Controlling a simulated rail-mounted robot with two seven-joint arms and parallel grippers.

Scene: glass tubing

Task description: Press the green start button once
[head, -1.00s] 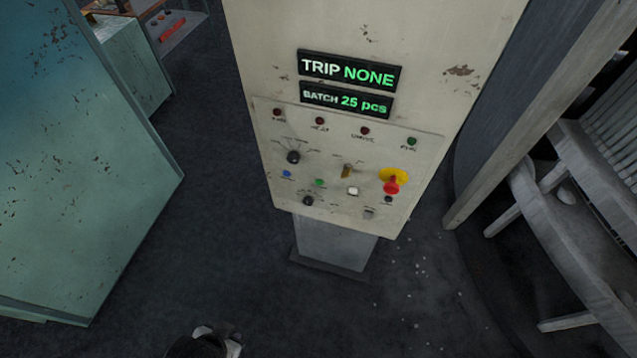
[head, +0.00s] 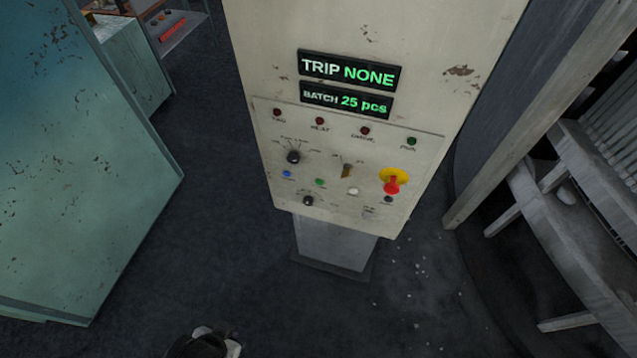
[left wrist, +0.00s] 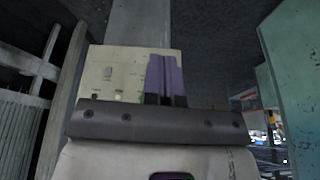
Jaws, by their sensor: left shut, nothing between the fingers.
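The green start button (head: 319,182) is a small round button on the lower part of the cream control panel (head: 425,90), right of a blue button. My left gripper (left wrist: 164,75) shows in the left wrist view with its purple fingers shut and empty, in front of the panel's face (left wrist: 98,62). In the head view only a dark and white part of my left arm shows at the bottom edge, well below the panel. The green button cannot be made out in the left wrist view. My right gripper is not in view.
Around the button sit a blue button (head: 287,174), black knobs (head: 293,157), a white button (head: 353,191) and a red emergency stop (head: 391,184) on yellow. A teal cabinet (head: 80,190) stands left, a grey slatted structure (head: 570,210) right.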

